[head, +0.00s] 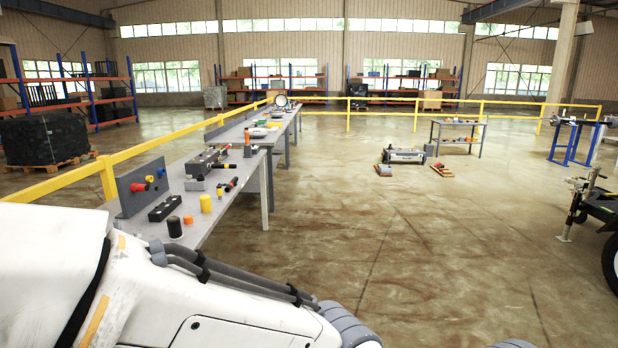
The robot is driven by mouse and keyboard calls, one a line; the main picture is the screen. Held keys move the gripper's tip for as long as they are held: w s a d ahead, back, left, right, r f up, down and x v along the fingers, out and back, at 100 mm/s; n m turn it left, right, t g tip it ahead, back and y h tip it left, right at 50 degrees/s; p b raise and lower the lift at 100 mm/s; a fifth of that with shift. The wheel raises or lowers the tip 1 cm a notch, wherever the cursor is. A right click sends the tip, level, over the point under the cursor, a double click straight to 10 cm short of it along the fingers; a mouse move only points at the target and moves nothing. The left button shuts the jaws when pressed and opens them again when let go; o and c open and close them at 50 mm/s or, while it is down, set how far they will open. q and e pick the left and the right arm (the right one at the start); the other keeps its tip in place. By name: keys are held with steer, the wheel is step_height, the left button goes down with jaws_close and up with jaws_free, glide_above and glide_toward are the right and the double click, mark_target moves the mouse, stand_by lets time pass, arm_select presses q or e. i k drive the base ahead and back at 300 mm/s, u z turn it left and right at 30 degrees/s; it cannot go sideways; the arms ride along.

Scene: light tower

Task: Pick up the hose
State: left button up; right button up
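I cannot make out a hose for certain in the head view. Small items lie on the long grey workbench (215,210) at left, including a black cylinder (174,227), a yellow cylinder (206,203) and a black block with holes (165,208). Farther along the benches are flat round items (258,132), too small to identify. My white arm with dark cables fills the lower left and hides the near end of the bench. Neither gripper's fingers are in view.
A yellow railing (150,147) runs behind the benches and across the back. A wheeled trailer (600,205) is at the right edge. The middle floor is clear.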

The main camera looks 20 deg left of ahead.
mark_target(229, 187)
steer(key=z, duration=0.2)
steer(key=i, duration=1.55)
steer(key=u, duration=0.9)
steer(key=i, duration=1.15)
steer(key=u, duration=0.65)
steer(key=i, duration=0.55)
steer(key=z, duration=0.65)
steer(key=i, duration=1.7)
steer(key=u, duration=1.1)
steer(key=i, duration=0.6)
steer(key=u, duration=0.6)
